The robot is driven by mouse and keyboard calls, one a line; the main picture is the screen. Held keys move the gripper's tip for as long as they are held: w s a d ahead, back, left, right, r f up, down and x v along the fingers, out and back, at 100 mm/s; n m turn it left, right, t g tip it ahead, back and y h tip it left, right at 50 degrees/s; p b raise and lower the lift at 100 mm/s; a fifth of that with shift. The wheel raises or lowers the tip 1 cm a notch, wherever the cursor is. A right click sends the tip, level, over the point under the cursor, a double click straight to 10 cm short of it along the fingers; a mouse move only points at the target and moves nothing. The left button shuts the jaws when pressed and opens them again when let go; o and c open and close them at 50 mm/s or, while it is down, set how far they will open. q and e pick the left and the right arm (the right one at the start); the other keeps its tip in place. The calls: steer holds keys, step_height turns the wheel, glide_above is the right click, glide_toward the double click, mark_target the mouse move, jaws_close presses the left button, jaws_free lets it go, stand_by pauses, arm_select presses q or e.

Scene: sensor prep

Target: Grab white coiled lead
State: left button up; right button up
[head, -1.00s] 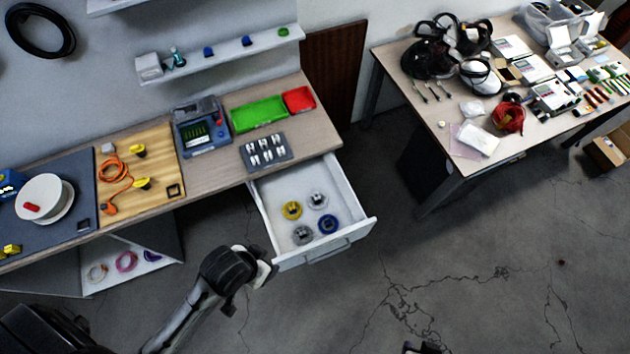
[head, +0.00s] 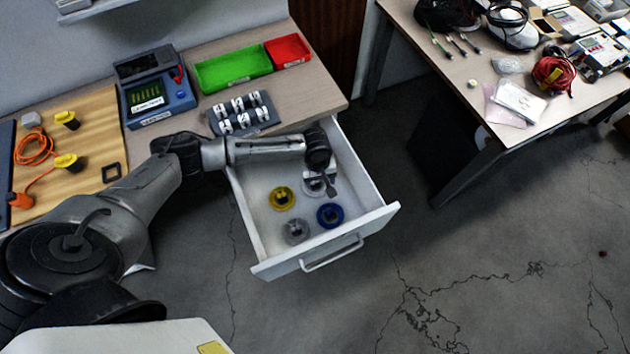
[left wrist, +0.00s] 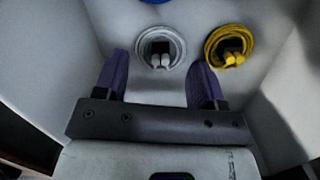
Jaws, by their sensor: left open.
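A white coiled lead (head: 314,186) lies in the open drawer (head: 262,232), in the far right spot of the group, partly hidden by my left gripper (head: 324,188). It shows whole in the left wrist view (left wrist: 160,48) as a pale ring with a dark middle and two light plugs. My left gripper is above it. In the left wrist view its two fingers (left wrist: 160,72) are apart, with nothing between them, and the lead lies just beyond the tips. My right gripper is not in view.
A yellow coil (head: 282,198), a grey coil (head: 295,231) and a blue coil (head: 330,215) lie close by in the drawer. The drawer walls surround them. A grey block with white parts (head: 240,114) sits on the bench above. Green (head: 233,70) and red (head: 288,50) trays stand behind.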

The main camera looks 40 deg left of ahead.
mark_target(315, 183)
arm_select(q)
steer(key=w+a+n, duration=0.1)
steer(key=a+f+b, duration=0.1)
steer(key=a, duration=0.1)
steer(key=w+a+f+n+b, duration=0.1)
steer(key=shift+w+a+f+n+y, duration=0.15)
steer(key=shift+w+a+n+y, duration=0.15)
steer(key=shift+a, duration=0.1)
steer(key=shift+w+a+f, duration=0.1)
steer(key=shift+a+f, duration=0.05)
steer(key=shift+f, duration=0.1)
steer(key=shift+f+b, duration=0.5)
steer(key=shift+f, duration=0.2)
steer(key=f, duration=0.1)
steer(key=f+b, duration=0.1)
steer(key=d+f, duration=0.1)
steer(key=f, duration=0.1)
steer(key=shift+s+b, duration=0.25)
steer(key=shift+b, duration=0.15)
steer(key=shift+f, duration=0.65)
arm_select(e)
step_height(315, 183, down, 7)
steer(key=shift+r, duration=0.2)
arm_select(q)
steer(key=shift+c, duration=0.3)
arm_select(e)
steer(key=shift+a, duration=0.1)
